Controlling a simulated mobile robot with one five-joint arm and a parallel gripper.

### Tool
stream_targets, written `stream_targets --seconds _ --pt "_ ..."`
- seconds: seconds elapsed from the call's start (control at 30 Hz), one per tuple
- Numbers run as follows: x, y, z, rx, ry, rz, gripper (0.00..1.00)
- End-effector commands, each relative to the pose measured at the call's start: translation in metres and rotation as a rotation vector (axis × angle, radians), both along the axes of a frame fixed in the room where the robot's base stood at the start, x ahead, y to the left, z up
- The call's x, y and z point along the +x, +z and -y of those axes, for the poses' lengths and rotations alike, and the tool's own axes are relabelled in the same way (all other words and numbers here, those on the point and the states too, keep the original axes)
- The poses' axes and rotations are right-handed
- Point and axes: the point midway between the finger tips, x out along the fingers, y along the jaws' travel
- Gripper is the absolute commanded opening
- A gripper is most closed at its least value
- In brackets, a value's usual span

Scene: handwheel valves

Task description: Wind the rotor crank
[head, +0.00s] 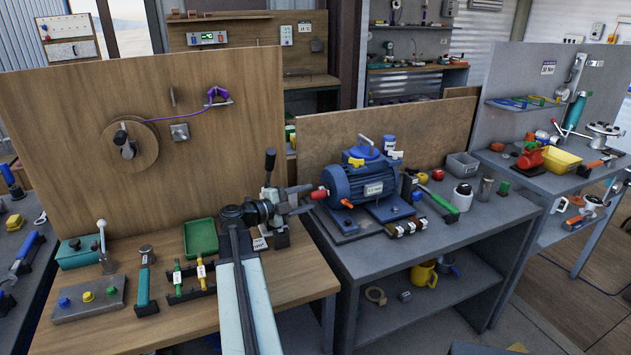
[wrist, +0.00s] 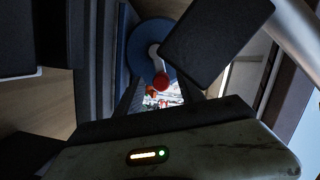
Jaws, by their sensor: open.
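The blue motor (head: 362,186) stands on a dark plate on the grey bench, right of my gripper. A red knob (head: 319,194) sticks out from its left face, toward my gripper. In the wrist view this red knob (wrist: 160,82) sits on a pale crank arm (wrist: 154,58) in front of a round blue disc (wrist: 143,40). My gripper (head: 305,200) is open and points right at the motor, with its fingertips close to the red knob. I cannot tell whether they touch it. A dark finger pad (wrist: 216,40) covers part of the disc in the wrist view.
A black-knobbed lever (head: 270,165) stands just behind my gripper. A green tray (head: 201,237) and a teal-handled tool (head: 146,280) lie on the wooden bench to the left. A row of small blocks (head: 405,227) sits in front of the motor. A wooden panel (head: 230,110) rises behind.

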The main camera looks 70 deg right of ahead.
Motion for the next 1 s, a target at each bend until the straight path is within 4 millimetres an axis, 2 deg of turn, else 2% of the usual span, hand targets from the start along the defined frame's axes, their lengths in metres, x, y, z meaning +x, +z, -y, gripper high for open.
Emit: stream_targets --seconds 0.33,0.73,1.0 --pt "0.030 0.000 -0.024 0.000 0.001 0.000 0.46" --pt "0.034 0.000 -0.029 0.000 0.001 0.000 0.46" --pt "0.063 0.005 -0.067 0.000 0.003 -0.001 0.46"
